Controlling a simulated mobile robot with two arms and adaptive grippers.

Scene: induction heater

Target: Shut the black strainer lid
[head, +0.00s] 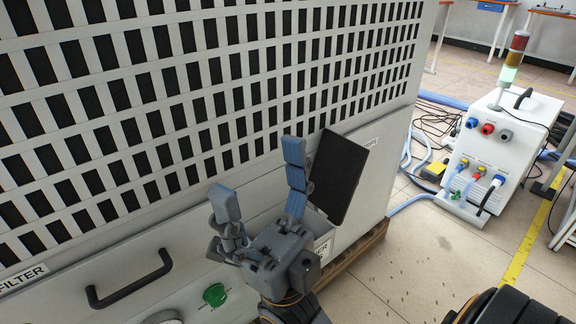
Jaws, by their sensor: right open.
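The black strainer lid (339,177) is a flat dark panel near the right end of the large white cabinet's front. It stands out from the cabinet at an angle, swung open. My right gripper (258,180) is open, with its blue fingertips spread just left of the lid. Its right finger is beside the lid's left edge; I cannot tell if they touch. The opening behind the lid is mostly hidden by my gripper. My left gripper is not in view.
The white cabinet (150,207) has a slotted front, a black handle (130,280) and a green knob (215,295) at lower left. A white unit (497,150) with a signal light (514,58), hoses and cables stands at right.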

